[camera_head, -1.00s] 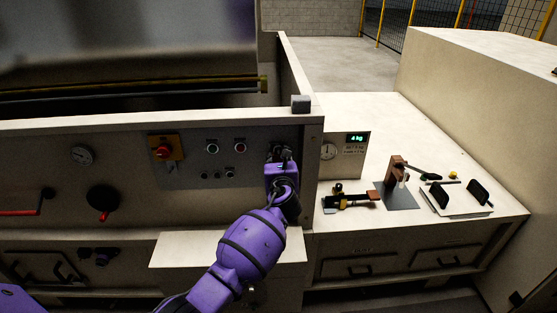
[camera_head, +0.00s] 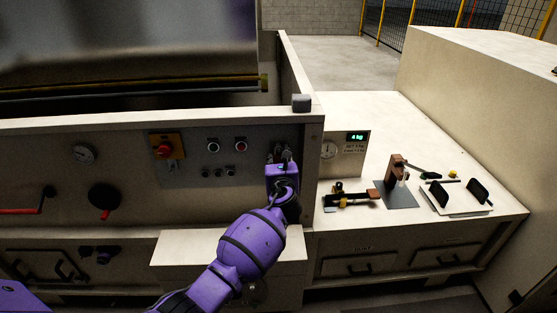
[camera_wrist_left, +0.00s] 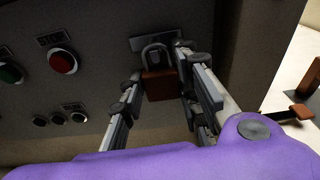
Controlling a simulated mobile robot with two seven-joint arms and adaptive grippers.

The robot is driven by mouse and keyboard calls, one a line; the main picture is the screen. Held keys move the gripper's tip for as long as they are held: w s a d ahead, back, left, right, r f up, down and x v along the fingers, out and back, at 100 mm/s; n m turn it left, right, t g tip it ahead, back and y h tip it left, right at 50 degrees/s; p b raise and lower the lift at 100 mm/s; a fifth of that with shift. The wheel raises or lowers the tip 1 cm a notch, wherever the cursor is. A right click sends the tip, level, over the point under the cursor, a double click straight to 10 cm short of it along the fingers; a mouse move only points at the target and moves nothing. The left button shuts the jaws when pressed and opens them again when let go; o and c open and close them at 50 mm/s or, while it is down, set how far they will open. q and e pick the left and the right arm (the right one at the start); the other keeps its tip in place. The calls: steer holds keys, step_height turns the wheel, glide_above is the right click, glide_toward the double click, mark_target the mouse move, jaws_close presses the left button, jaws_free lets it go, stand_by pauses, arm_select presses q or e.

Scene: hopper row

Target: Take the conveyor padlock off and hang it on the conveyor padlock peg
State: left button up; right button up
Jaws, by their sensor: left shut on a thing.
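The padlock (camera_wrist_left: 160,84) has a red-brown body and a grey shackle. It hangs upright at the control panel (camera_wrist_left: 95,100), just below a small grey plate (camera_wrist_left: 140,43), in the left wrist view. My left gripper (camera_wrist_left: 165,95) has one finger on each side of the padlock body and is shut on it. In the head view my left gripper (camera_head: 282,158) is at the right end of the panel and hides most of the padlock. I cannot make out the padlock peg or what the shackle passes through. My right gripper is not in view.
To the right, a bench (camera_head: 380,120) carries a scale (camera_head: 345,150), a brown clamp stand (camera_head: 397,170) and small tools. A ledge (camera_head: 200,248) juts out below the panel.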

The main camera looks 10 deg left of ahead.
arm_select(q)
steer(key=o, duration=1.3)
steer(key=shift+c, duration=0.2)
steer(key=v, duration=1.2)
